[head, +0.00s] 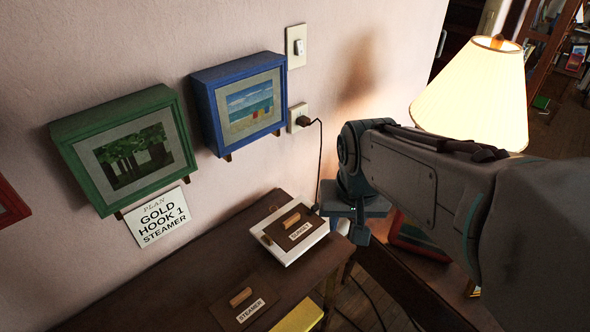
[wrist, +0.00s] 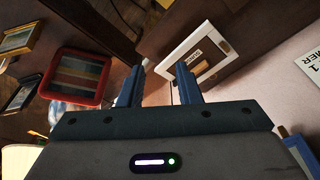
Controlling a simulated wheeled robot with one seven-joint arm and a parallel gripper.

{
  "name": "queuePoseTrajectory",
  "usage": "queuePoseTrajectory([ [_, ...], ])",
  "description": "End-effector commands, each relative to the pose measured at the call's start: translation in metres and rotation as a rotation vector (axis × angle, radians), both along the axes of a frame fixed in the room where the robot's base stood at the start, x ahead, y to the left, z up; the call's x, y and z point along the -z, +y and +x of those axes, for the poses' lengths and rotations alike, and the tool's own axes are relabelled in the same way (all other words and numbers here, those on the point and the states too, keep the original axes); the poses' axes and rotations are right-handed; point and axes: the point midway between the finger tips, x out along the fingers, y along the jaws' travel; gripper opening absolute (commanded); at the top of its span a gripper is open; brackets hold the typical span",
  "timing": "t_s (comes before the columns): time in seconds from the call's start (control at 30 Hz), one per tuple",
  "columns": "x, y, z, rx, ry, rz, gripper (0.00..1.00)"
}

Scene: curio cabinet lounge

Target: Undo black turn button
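I cannot make out a black turn button in either view. My gripper (wrist: 160,68) is open, with its two blue fingers apart and nothing seen between them. In the head view my gripper (head: 352,228) is partly hidden behind my arm, right of the white box (head: 318,237). That box has a brown panel with a wooden handle and a label too small to read surely. The white box also shows beyond the right finger in the wrist view (wrist: 172,62). Blue (head: 207,102) and green (head: 84,172) framed boxes hang on the wall, with small brown tabs below them.
The dark wooden table (head: 150,290) holds a second brown panel (head: 228,308) labelled STEAMER and a yellow item (head: 299,318). A lit lamp (head: 475,90) stands at the right. A black cord (head: 320,165) hangs from the outlet. A sign (head: 158,217) reads "PLAN GOLD HOOK 1 STEAMER".

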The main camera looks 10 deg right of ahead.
Motion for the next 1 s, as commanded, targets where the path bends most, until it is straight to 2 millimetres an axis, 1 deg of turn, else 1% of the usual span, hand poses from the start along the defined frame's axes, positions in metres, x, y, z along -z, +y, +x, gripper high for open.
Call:
queuePoseTrajectory([
  [0.03, -0.001, 0.0, 0.018, 0.045, 0.018, 0.005, 0.31],
  [0.13, -0.003, 0.001, 0.053, 0.153, 0.047, 0.018, 0.31],
  [0.27, 0.001, 0.004, 0.1, 0.291, 0.081, 0.037, 0.31],
  [0.4, 0.013, 0.005, 0.148, 0.444, 0.119, 0.058, 0.31],
  [0.5, 0.027, 0.006, 0.18, 0.549, 0.145, 0.07, 0.31],
  [0.6, 0.04, 0.005, 0.206, 0.643, 0.165, 0.083, 0.31],
  [0.7, 0.052, 0.005, 0.224, 0.713, 0.181, 0.093, 0.31],
  [0.8, 0.059, 0.005, 0.235, 0.759, 0.19, 0.1, 0.31],
  [1.0, 0.072, 0.004, 0.241, 0.788, 0.198, 0.101, 0.31],
])
